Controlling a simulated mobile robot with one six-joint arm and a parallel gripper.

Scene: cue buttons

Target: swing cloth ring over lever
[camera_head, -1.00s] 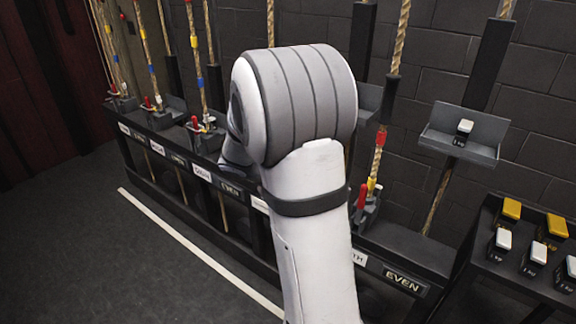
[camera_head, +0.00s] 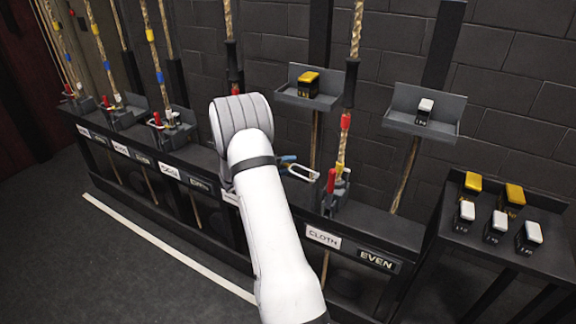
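The cloth lever (camera_head: 331,181) has a red handle and stands upright in its rope lock, above the white CLOTH label (camera_head: 323,237). A pale metal loop, which looks like the cloth ring (camera_head: 304,174), is just left of the lever and looks apart from it. My gripper (camera_head: 287,164) shows only as small dark and blue parts beside my white arm, next to the loop. The arm hides the rest of it. I cannot tell whether its fingers are open or shut, or whether they touch the loop.
A rope (camera_head: 347,125) rises behind the lever. Other rope locks with red levers line the rail to the left. Two wall trays hold a yellow-topped block (camera_head: 308,83) and a white-topped block (camera_head: 424,111). A side table (camera_head: 458,239) at the right carries several blocks. Open floor lies front left.

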